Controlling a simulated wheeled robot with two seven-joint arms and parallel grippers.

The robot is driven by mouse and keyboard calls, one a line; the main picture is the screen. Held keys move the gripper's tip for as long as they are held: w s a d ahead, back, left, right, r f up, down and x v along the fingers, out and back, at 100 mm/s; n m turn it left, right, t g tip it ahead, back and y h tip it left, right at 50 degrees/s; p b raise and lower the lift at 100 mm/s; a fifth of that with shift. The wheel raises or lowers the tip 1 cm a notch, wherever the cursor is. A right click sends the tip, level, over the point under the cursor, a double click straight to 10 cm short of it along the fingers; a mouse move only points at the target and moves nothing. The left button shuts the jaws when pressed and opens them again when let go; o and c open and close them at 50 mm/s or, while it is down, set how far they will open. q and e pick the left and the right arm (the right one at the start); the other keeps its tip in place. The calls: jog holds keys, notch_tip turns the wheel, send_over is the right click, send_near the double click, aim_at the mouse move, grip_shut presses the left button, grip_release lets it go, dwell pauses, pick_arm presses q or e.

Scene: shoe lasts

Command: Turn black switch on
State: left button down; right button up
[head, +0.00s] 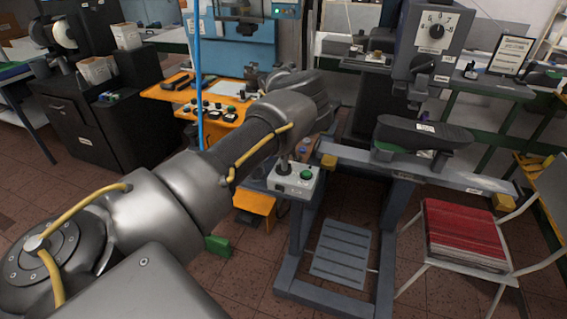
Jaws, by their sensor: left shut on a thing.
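A small light-grey control box (298,187) with a green button (306,175) stands at the edge of the machine bench in the middle of the head view. My left arm reaches in from the left, and my left gripper (284,164) points down onto the left part of the box top. It is shut at the black switch there. The gripper and wrist cover most of the switch, so its exact position cannot be told. My right gripper is not in view.
Behind stands a grey machine with a dial (436,31). An orange table (216,97) with several buttons is behind my arm.

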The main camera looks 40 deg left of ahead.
pick_arm(q)
jog(key=m, duration=0.3)
jog(key=shift+m, duration=0.4)
jog(key=shift+m+p, duration=0.4)
jog(key=shift+m, duration=1.2)
jog(key=c, duration=1.5)
grip_release()
notch_tip(320, 180, up, 11)
jog(key=shift+b, duration=0.45)
jog(key=shift+f, duration=0.1)
